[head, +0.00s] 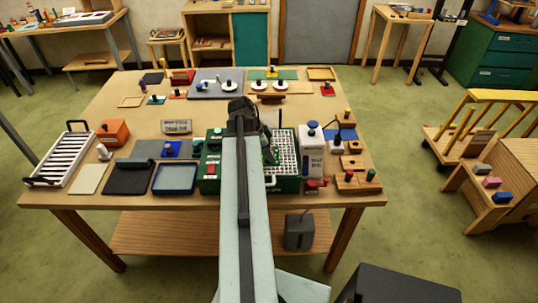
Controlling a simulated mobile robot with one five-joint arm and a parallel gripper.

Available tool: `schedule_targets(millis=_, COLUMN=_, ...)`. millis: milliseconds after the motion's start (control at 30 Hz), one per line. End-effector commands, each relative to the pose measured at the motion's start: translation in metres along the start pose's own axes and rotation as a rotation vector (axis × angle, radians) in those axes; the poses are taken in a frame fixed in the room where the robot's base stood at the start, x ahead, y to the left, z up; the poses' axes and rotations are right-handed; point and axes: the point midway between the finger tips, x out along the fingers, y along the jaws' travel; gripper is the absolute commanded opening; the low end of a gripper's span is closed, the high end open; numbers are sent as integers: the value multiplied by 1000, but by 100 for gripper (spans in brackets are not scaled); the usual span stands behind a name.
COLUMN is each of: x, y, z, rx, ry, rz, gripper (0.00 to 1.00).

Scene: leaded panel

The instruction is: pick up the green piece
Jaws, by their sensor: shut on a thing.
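My gripper (270,151) is dark and hangs down at the far end of my pale arm, over the green machine with a white grid (285,147) in the middle of the table. It is shut on a small green piece (276,156), which shows only in part between and beside the dark fingers. The arm and gripper hide the rest of it. I cannot tell whether the piece touches the grid or is clear of it.
The wooden table (100,146) is crowded. A blue tray (175,178), an orange box (113,132) and a white slatted rack (62,158) lie left. Coloured knobs on wooden blocks (352,163) stand right.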

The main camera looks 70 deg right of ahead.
Motion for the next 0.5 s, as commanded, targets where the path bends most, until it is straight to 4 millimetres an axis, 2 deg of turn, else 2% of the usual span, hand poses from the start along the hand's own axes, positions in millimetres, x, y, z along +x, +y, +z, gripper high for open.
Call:
schedule_targets(millis=133, x=-4, y=0, z=-2, rx=0, ry=0, rz=0, gripper=0)
schedule_targets(millis=267, x=-19, y=0, z=-8, rx=0, ry=0, rz=0, gripper=0)
schedule_targets(millis=500, x=-66, y=0, z=-27, rx=0, ry=0, rz=0, gripper=0)
